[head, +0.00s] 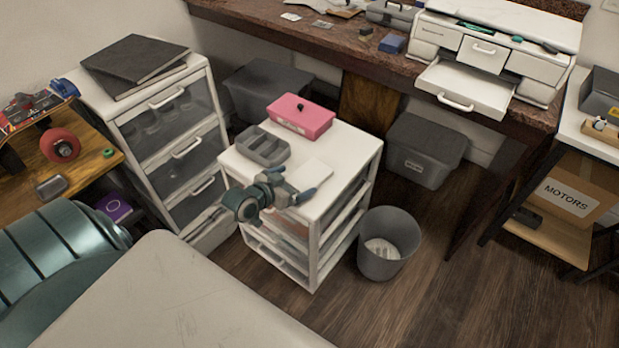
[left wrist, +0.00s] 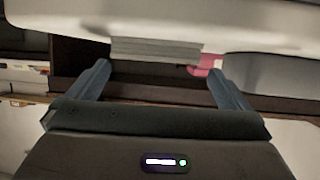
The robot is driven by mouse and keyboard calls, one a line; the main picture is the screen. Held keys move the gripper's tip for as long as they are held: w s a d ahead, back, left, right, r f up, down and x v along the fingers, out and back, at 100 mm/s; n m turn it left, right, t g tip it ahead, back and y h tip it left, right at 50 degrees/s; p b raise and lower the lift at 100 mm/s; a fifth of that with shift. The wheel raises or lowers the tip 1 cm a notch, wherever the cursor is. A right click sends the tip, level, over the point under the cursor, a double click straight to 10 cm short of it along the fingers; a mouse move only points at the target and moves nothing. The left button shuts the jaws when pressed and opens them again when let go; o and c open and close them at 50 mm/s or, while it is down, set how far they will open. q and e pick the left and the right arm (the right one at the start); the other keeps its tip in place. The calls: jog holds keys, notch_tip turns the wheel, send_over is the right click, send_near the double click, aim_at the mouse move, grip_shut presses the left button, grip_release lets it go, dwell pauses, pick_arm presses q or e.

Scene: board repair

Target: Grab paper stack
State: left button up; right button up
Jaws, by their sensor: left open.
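The paper stack (head: 309,174) is a low white pile on top of the white drawer unit (head: 352,146), at its front part. In the left wrist view the stack (left wrist: 155,50) shows edge-on as thin layered lines, ahead of and between the two fingers. My left gripper (head: 290,184) is open, with its blue-grey fingers spread at the near edge of the stack. No paper shows clasped between the fingers (left wrist: 160,85). My right gripper is in neither view.
A grey divided tray (head: 262,147) and a pink box (head: 300,117) stand behind the stack on the same unit. A grey bin (head: 388,243) stands on the floor to its right. A taller drawer unit (head: 178,127) stands to the left.

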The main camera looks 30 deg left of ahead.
aim_at(307, 177)
pick_arm(q)
jog(key=x, duration=0.5)
jog(key=shift+s+d, duration=0.1)
jog(key=shift+d, duration=0.15)
jog(key=c, duration=1.1)
jog(key=shift+r, duration=0.1)
